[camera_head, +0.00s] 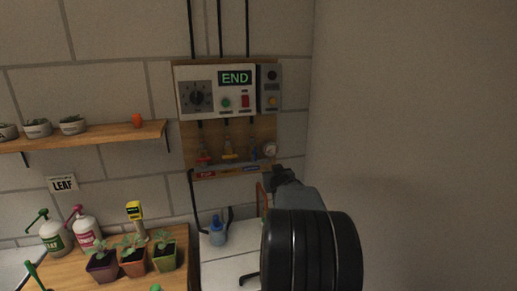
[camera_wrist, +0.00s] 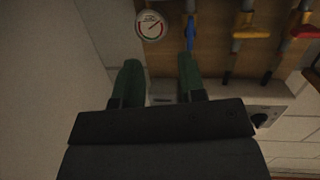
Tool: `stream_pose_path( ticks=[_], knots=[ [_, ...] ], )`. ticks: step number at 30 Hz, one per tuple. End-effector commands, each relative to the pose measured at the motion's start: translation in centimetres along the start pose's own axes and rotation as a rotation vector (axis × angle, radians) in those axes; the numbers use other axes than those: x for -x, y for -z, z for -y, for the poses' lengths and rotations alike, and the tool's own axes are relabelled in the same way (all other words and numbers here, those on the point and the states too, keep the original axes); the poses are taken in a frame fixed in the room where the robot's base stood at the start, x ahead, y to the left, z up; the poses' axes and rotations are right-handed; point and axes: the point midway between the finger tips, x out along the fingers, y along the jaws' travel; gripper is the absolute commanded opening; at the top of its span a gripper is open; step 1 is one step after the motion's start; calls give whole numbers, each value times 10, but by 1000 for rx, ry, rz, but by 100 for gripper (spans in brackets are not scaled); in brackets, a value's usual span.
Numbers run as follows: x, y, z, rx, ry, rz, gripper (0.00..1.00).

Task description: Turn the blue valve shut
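The blue valve (camera_wrist: 190,34) has a narrow handle that stands upright in the wrist view, in line with its pipe. It also shows small in the head view (camera_head: 253,151), on the wooden board between the yellow valve and the round gauge. My gripper (camera_wrist: 158,64) is open and empty, its two green fingers apart. In the wrist view the blue handle is just beyond the tip of the right finger, not between the fingers; I cannot tell whether they touch. In the head view my gripper (camera_head: 284,178) is below and right of the valve.
The yellow valve (camera_wrist: 252,34) and red valve (camera_wrist: 307,33) have crosswise handles. The gauge (camera_wrist: 151,25) is beside the blue valve. A control box (camera_head: 216,91) reading END hangs above. A bare wall (camera_head: 410,120) stands at right. Potted seedlings (camera_head: 133,264) stand on a bench at lower left.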

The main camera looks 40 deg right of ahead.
Motion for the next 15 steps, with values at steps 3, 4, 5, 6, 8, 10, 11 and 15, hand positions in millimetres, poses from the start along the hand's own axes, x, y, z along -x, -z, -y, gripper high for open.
stream_pose_path(
  ticks=[3, 4, 5, 6, 8, 10, 11, 15],
  knots=[
    [1, 26, 16, -15, 78, -114, 37],
    [1, 28, 18, -22, 91, -130, 37],
    [2, 31, 20, -29, 102, -142, 37],
    [1, 33, 22, -38, 114, -157, 37],
    [-1, 36, 23, -53, 125, -170, 37],
    [-8, 38, 24, -65, 129, -172, 37],
    [-11, 39, 24, -67, 128, -171, 37],
    [-35, 43, 27, -67, 128, -168, 37]
  ],
)
